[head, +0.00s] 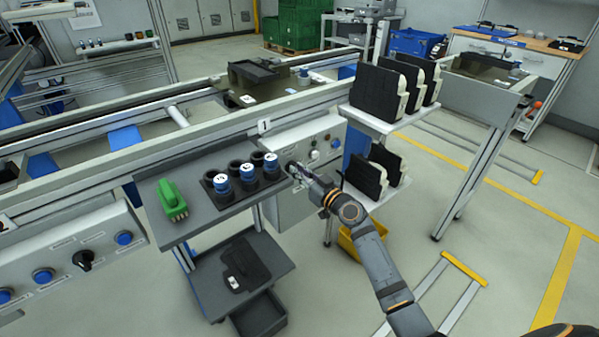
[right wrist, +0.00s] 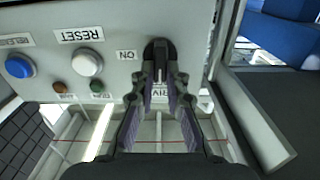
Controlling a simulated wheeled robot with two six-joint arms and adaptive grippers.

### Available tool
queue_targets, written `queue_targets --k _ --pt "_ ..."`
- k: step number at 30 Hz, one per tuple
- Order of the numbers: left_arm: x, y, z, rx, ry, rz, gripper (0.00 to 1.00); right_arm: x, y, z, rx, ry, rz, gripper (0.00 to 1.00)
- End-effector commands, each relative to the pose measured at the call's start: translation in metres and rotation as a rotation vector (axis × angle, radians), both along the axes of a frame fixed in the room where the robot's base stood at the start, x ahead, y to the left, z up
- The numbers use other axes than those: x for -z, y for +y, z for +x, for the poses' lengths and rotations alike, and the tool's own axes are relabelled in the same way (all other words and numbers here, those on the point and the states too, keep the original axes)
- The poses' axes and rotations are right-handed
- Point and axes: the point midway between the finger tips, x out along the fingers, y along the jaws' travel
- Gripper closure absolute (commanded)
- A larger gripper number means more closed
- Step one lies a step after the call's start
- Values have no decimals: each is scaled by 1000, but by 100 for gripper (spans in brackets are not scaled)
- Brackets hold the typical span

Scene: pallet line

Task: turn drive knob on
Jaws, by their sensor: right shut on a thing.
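The black drive knob (right wrist: 160,50) is on a light grey control panel (right wrist: 115,22), next to an "ON" label and a partly hidden label below it. My right gripper (right wrist: 160,75) is shut on the knob, with one finger on each side of its grip. In the head view, my right gripper (head: 297,170) reaches the lower left of the panel (head: 285,145) and hides the knob there. My left gripper is in neither view.
A white reset button (right wrist: 87,62) and a blue button (right wrist: 19,66) sit beside the knob. Left of my right gripper, a shelf (head: 195,205) holds blue-topped cylinders (head: 247,171) and a green part (head: 171,198). A rack with black parts (head: 375,91) stands close on the right.

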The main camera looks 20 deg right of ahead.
Motion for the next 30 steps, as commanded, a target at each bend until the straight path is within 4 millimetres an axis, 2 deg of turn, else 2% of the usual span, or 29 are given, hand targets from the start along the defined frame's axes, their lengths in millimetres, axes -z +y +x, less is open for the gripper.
queue_targets --k 9,30 --pt "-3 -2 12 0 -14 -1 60 2 -2 1 0 73 202 100" --pt "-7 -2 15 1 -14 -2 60 4 -8 3 0 301 827 100"
